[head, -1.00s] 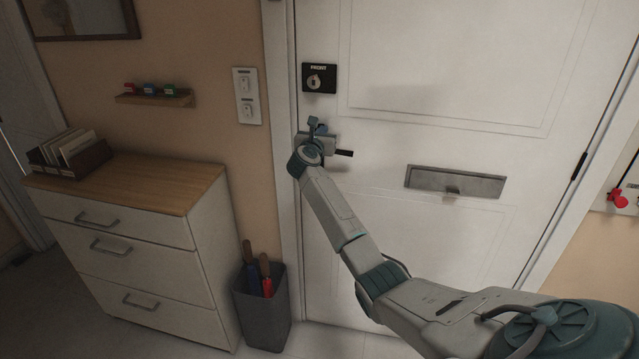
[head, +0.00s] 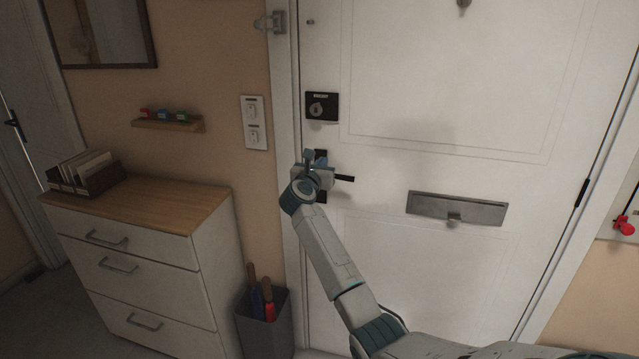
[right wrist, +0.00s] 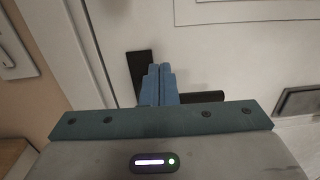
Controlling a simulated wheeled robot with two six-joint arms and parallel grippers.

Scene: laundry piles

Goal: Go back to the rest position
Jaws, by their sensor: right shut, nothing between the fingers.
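My right arm reaches up from the lower right in the head view. My right gripper (head: 318,157) is in front of the white door (head: 420,110), at the black door handle (head: 345,178). In the right wrist view the blue fingers of the right gripper (right wrist: 158,72) are together and hold nothing. The black handle plate (right wrist: 139,72) shows just behind them, and the lever (right wrist: 205,97) sticks out to their right. I cannot tell whether the fingers touch the handle. My left gripper is in neither view.
A black lock (head: 321,106) is above the handle and a metal letter slot (head: 457,208) is to its right. A white dresser (head: 140,270) and a grey umbrella bin (head: 265,322) stand left of the door. A wall switch (head: 254,122) and small shelf (head: 168,125) are above them.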

